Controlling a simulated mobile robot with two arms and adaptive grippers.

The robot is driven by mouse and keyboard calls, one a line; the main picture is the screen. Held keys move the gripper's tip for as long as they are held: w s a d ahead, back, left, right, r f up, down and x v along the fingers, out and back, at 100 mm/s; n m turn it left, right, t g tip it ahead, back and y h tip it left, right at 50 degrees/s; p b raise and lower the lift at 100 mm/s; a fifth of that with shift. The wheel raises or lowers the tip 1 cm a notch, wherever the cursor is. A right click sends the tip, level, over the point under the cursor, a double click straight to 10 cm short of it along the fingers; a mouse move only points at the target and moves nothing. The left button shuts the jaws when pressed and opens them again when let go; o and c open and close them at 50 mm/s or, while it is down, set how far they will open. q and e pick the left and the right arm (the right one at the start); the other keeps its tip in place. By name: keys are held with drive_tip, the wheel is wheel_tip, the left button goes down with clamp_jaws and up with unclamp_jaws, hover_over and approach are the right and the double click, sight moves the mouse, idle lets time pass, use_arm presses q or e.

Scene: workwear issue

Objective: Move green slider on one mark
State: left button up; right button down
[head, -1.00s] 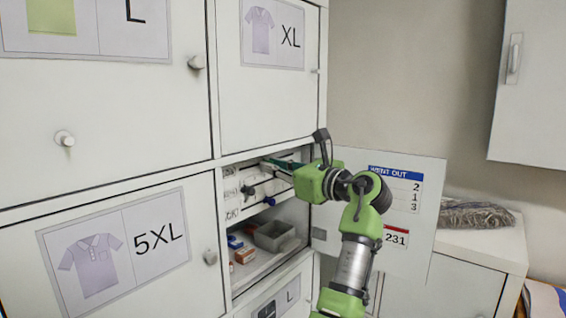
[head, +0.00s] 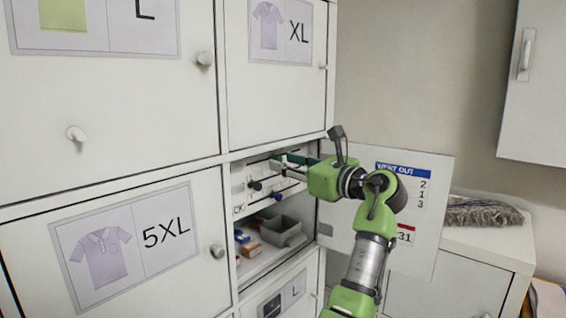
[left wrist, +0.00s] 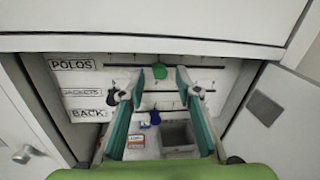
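The green slider (left wrist: 160,71) is a round knob on the top rail, beside the label POLOS. My left gripper (left wrist: 159,82) is open, its two teal fingers reaching into the compartment. In the left wrist view the green slider lies between the fingertips, with a gap on each side; contact is not visible. In the head view my left gripper (head: 288,163) is at the upper part of the open compartment, and its fingers make the green slider hard to pick out. My right gripper is not in view.
The slider panel (left wrist: 75,83) also has rows JACKETS and BACK, with a dark knob (left wrist: 111,96) and a blue knob (left wrist: 155,117). Below are a grey bin (head: 281,231) and small boxes. Cabinet walls and an open door (head: 432,215) bound the opening.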

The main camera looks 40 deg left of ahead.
use_arm(q)
drive_tip(key=v, duration=1)
drive_tip(key=shift+d, duration=0.15)
